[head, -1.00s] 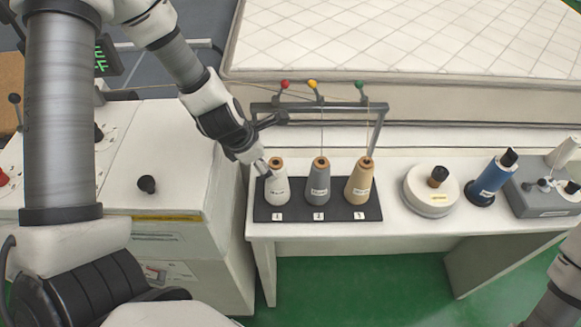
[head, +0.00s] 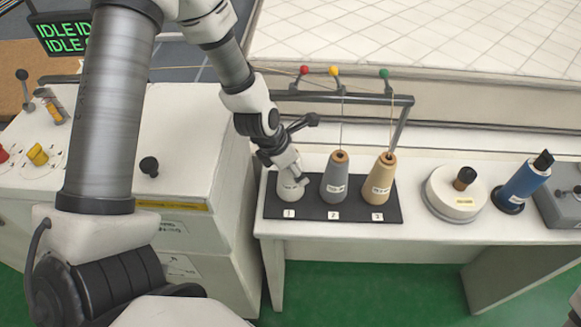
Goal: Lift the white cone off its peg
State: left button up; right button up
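The white cone (head: 289,192) stands at the left end of a black peg board (head: 330,213), above the label 1. My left gripper (head: 296,181) is at the cone's upper part and hides its top. I cannot tell whether its fingers touch the cone or how far they are apart. A grey cone (head: 334,182) and a tan cone (head: 379,182) stand upright to the right, above labels 2 and 3.
A thread stand (head: 400,101) with red, yellow and green balls rises behind the cones. A white round base with a dark knob (head: 455,195) and a blue spool (head: 524,182) are to the right. A white cabinet with a black knob (head: 149,166) is left, and a quilted mattress (head: 420,35) lies behind.

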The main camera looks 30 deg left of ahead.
pick_arm(q)
jog(key=c, duration=0.9)
jog(key=shift+o, duration=0.2)
notch_tip(320, 180, up, 18)
jog(key=p, duration=1.3)
jog(key=shift+w+f, duration=0.1)
